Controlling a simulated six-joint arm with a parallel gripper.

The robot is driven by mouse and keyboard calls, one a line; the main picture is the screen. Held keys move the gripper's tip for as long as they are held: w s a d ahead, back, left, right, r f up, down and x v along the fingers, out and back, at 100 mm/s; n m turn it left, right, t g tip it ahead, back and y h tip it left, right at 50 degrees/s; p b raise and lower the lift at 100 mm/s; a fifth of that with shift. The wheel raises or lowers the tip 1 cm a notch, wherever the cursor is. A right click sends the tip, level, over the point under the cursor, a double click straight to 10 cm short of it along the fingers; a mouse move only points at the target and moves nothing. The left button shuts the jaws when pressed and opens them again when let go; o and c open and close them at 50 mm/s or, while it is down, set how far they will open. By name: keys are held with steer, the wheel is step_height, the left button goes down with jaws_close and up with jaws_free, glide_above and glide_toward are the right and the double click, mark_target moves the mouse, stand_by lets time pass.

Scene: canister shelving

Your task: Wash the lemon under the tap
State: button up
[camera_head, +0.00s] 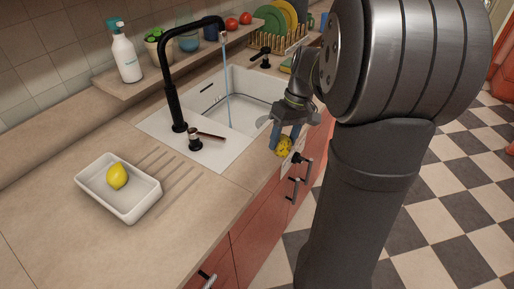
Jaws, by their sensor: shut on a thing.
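My gripper (284,139) is shut on a yellow lemon with dark specks (283,147). The gripper points down, and its fingers hide part of this lemon. In the picture the lemon lies over the front edge of the counter, to the right of and below the sink basin (208,118). The black tap (172,88) arches over the basin, and a thin stream of water (228,85) falls from its spout. The held lemon is apart from the stream.
A tap lever (205,135) stands near the tap's base. A spray bottle (125,55), a plant (157,45), tomatoes (246,18) and a dish rack (282,43) stand along the back. The counter between tray and sink is clear.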

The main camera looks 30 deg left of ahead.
steer(key=w+d+f+m+t+y, duration=0.1)
steer(key=w+d+f+m+t, duration=0.2)
steer(key=w+d, duration=0.6)
steer(key=w+d+f+m+y, duration=0.1)
steer(key=w+d+f+m, duration=0.4)
steer(key=w, duration=0.7)
steer(key=s+a+r+n, duration=0.1)
steer(key=s+a, duration=0.1)
steer(key=a, duration=0.7)
steer(key=s+a+r+n+y, duration=0.1)
steer(key=a+n, duration=0.1)
steer(key=a, duration=0.7)
steer(key=s+a+r+n, duration=0.1)
steer(key=s+a, duration=0.1)
steer(key=a, duration=0.7)
steer(key=shift+s+r+n, duration=0.2)
steer(key=shift+s+n, duration=0.15)
steer(key=shift+n, duration=0.05)
steer(key=s+a+r+n, duration=0.2)
steer(key=s+a, duration=0.5)
steer(key=a, duration=0.3)
steer(key=w+a+f, duration=0.3)
steer(key=w+a, duration=0.6)
steer(key=a, duration=0.1)
steer(key=shift+w+a+f+y, duration=0.15)
steer(key=shift+w+y, duration=0.25)
